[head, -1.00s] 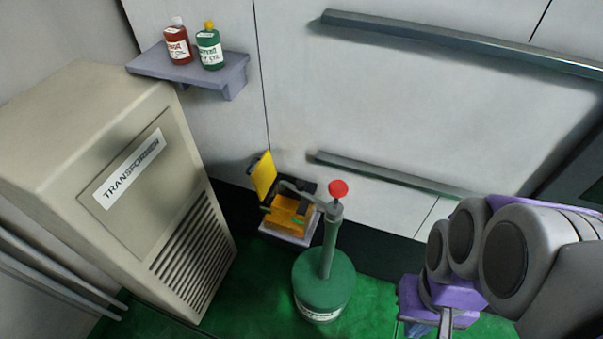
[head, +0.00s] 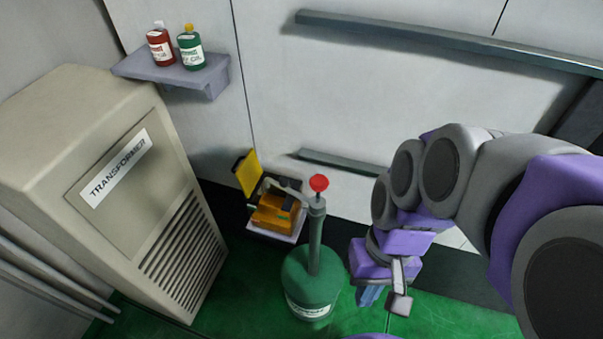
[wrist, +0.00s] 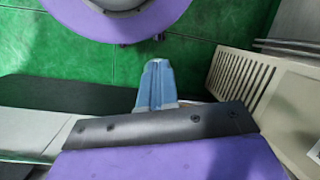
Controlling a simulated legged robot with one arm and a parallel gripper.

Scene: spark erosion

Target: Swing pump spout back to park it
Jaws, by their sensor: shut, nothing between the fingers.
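The green pump (head: 312,280) stands on the floor in the head view, with an upright column and a red knob (head: 319,183) on top. Its grey spout (head: 286,188) reaches left from the column top, over an orange box (head: 275,212) with a raised yellow lid (head: 248,173). My gripper (head: 369,297) is right of the pump, pointing down and apart from it. Its blue fingers are shut and empty, and they also show in the wrist view (wrist: 157,82). The pump is not visible in the wrist view.
A beige transformer cabinet (head: 120,190) stands left of the pump. A shelf (head: 175,72) with a red bottle (head: 160,46) and a green bottle (head: 191,50) is on the wall. Long rails (head: 440,38) cross the wall. Green floor is clear around the pump's front.

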